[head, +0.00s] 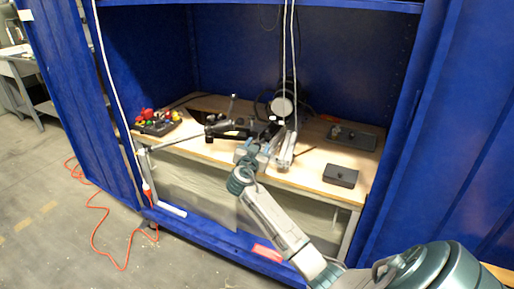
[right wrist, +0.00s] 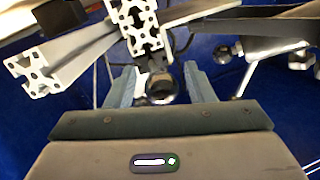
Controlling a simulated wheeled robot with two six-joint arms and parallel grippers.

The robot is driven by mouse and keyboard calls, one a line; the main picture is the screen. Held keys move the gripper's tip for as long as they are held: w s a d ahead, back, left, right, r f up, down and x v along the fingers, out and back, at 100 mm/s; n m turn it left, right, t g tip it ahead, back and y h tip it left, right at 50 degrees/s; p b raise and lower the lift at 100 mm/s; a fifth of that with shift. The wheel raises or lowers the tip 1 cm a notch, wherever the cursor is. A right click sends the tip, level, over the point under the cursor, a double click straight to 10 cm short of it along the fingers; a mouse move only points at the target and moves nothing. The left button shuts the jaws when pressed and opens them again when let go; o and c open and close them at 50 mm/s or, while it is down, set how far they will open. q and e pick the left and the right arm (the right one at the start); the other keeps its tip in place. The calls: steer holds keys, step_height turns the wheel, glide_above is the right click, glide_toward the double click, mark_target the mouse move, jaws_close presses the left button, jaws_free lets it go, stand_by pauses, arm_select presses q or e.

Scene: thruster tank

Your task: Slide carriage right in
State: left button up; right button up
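My right gripper (head: 256,147) reaches over the front edge of the wooden tabletop, at the dark rig in the middle. In the right wrist view its two blue-grey fingers (right wrist: 160,72) stand apart. A round metal knob (right wrist: 161,88) lies between them in the picture, with a gap visible on each side. Beyond the fingertips are the ends of aluminium profiles (right wrist: 140,22), which look like part of the carriage assembly. A light profile (head: 286,150) also shows just right of the gripper in the head view. I cannot tell exactly which part is the carriage. My left gripper is not in view.
The wooden tabletop (head: 312,172) stands inside a blue cabinet (head: 240,45). A dark box (head: 341,175) and a dark tray (head: 352,137) lie at right. Colored items (head: 155,118) sit at left. White cables (head: 291,60) hang down behind the rig. An orange cable (head: 97,225) lies on the floor.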

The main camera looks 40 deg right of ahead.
steer(key=shift+s+a, duration=0.15)
steer(key=shift+a, duration=0.2)
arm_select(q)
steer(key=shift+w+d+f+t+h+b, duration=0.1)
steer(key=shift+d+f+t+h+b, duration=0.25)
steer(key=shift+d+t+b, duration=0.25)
arm_select(e)
steer(key=v, duration=1)
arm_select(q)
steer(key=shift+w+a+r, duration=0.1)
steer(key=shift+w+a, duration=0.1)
arm_select(e)
steer(key=shift+s, duration=0.1)
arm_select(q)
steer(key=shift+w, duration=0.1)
